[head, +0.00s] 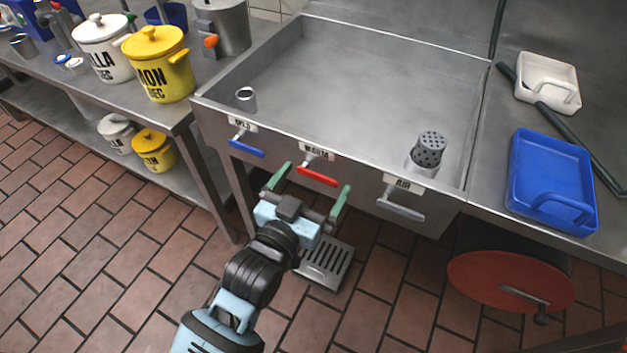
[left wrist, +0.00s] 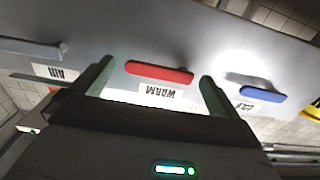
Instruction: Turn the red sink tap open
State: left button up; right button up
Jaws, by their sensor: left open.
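The red tap lever (head: 317,175) is on the sink's front face, under a label that reads WARM in the left wrist view. In that view the red lever (left wrist: 159,72) lies between the two green fingers, a little beyond their tips. My left gripper (head: 312,180) is open and empty in front of the red lever, one finger to each side of it. It also shows in the left wrist view (left wrist: 156,70). I cannot tell from these frames whether the fingers touch the lever. My right gripper is not in view.
A blue lever (head: 246,147) is left of the red one and a grey lever (head: 400,209) right of it. The metal sink (head: 360,75) holds a perforated cylinder (head: 430,150). A blue tray (head: 535,165) lies at right. A floor grate (head: 326,265) is below.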

pick_arm(q)
jog(key=shift+w+d, duration=0.2)
jog(key=shift+w, duration=0.15)
jog(key=shift+c, duration=0.3)
